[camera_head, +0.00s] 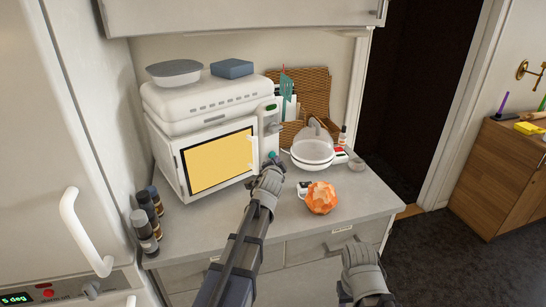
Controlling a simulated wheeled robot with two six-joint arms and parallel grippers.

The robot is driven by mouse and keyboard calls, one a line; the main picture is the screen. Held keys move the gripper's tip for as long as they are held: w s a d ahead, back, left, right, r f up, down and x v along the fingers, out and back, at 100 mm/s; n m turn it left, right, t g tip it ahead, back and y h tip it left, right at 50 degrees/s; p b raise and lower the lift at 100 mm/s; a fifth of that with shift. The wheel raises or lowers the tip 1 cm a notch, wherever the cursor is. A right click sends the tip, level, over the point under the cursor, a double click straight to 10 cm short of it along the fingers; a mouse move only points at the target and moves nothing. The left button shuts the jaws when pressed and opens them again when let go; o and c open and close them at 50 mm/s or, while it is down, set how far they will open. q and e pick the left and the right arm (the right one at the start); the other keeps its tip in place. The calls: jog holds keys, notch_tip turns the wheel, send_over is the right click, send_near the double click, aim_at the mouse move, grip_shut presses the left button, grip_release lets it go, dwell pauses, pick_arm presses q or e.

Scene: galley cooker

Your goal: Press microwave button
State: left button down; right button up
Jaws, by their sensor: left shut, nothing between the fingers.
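The white microwave (163,160) stands on the counter, its door window (217,160) glowing yellow. Its control strip is at the right of the door, with a small green display (270,107), a dark knob (273,127) and a teal button (271,155) low down. My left gripper (273,168) is shut and empty, its tip just below the teal button; I cannot tell whether they touch. My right gripper (361,250) is low in front of the counter, and its fingers cannot be made out.
A bowl (174,68) and a blue box (232,68) sit on top of the microwave. Dark bottles (145,232) stand at the counter's left. An orange faceted object (321,198) and a white scale-like appliance (312,150) are to the right. The front counter (210,222) is clear.

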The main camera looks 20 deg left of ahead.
pick_arm(q)
jog(key=shift+s+d, duration=0.2)
jog(key=shift+d, duration=0.05)
jog(key=shift+s+d, duration=0.7)
jog(key=shift+d, duration=0.35)
jog(key=shift+s+d, duration=0.7)
jog(key=shift+d, duration=0.3)
jog(key=shift+r, duration=0.1)
